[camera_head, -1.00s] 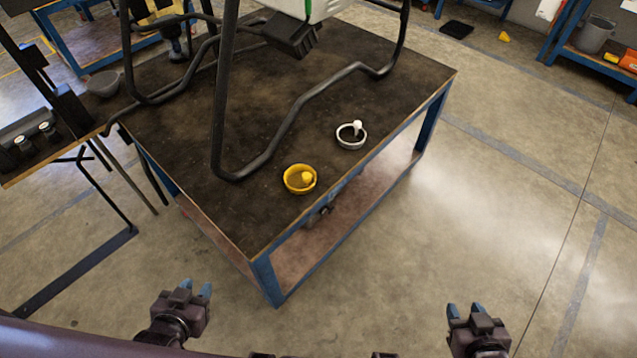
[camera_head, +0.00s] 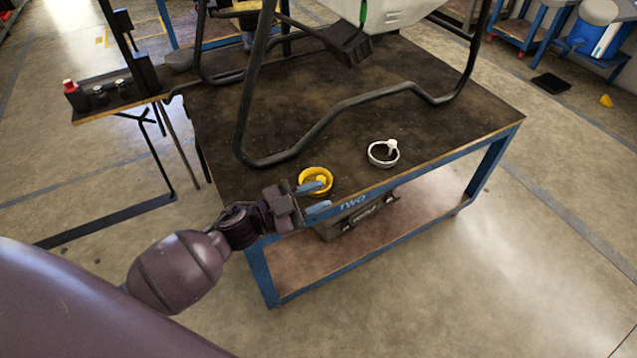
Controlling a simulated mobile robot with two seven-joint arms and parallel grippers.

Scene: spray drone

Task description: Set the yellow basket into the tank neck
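The yellow basket (camera_head: 318,175), a shallow round ring with a yellow knob, lies on the dark table top near its front edge. My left gripper (camera_head: 318,197) is at the table's front edge, just in front of the basket in the picture. Its two blue-tipped fingers are apart with nothing seen between them; one overlaps the basket's lower rim in view, and I cannot tell whether they touch. A white and green drone tank body (camera_head: 395,12) shows at the top edge; its neck cannot be made out. My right gripper is out of view.
A white ring with a knob (camera_head: 383,153) lies right of the basket. The drone's black tube frame (camera_head: 345,108) stands over the table (camera_head: 455,118). A side shelf with small bottles (camera_head: 120,95) is at left.

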